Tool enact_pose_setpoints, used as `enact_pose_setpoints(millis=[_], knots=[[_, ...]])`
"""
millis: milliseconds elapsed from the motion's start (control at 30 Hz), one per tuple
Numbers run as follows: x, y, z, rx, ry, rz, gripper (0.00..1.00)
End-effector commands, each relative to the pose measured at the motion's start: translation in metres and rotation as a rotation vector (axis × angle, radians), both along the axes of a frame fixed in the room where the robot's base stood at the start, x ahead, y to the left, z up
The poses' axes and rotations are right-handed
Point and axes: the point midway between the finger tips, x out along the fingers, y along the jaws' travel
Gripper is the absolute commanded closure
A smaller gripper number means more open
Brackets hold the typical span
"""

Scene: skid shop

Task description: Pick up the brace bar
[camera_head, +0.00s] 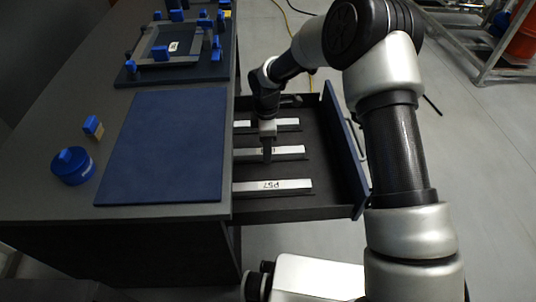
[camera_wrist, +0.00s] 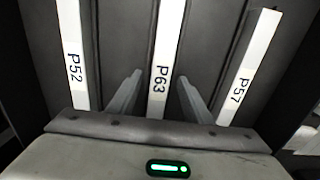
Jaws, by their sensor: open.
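Three pale metal bars lie side by side in the open drawer. In the wrist view they are the bar marked P52 (camera_wrist: 72,62), the bar marked P63 (camera_wrist: 165,60) and the bar marked P57 (camera_wrist: 246,68). In the head view, the bar marked P57 (camera_head: 272,187) is nearest and P63 (camera_head: 285,152) lies in the middle, partly hidden by my gripper (camera_head: 267,152). The far bar (camera_head: 285,122) is also partly covered by my arm. In the wrist view my gripper (camera_wrist: 155,92) is open, its fingers on either side of P63, not closed on it.
The open drawer (camera_head: 335,205) has a blue front on the right. The bench top carries a blue mat (camera_head: 165,145), a round blue container (camera_head: 72,166), a small blue-topped piece (camera_head: 93,127) and a fixture with blue clamps (camera_head: 130,72). A wheeled metal frame (camera_head: 490,65) stands at the right.

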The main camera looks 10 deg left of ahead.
Motion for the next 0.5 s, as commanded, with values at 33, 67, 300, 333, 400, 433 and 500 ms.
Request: enact_pose_setpoints(millis=[33,67,300,333,400,433,500], knots=[[0.0001,0.0,0.0006,0.0,0.0,0.0,0.55],[0.0,0.0001,0.0006,0.0,0.0,0.0,0.56],[-0.0001,0.0001,0.0007,0.0,0.0,0.0,0.97],[-0.0001,0.0001,0.0007,0.0,0.0,0.0,1.0],[0.0,0.0002,0.001,0.0,-0.001,0.0,1.0],[0.0,0.0002,0.0011,0.0,-0.001,0.0,1.0],[0.0,0.0002,0.0011,0.0,-0.001,0.0,1.0]])
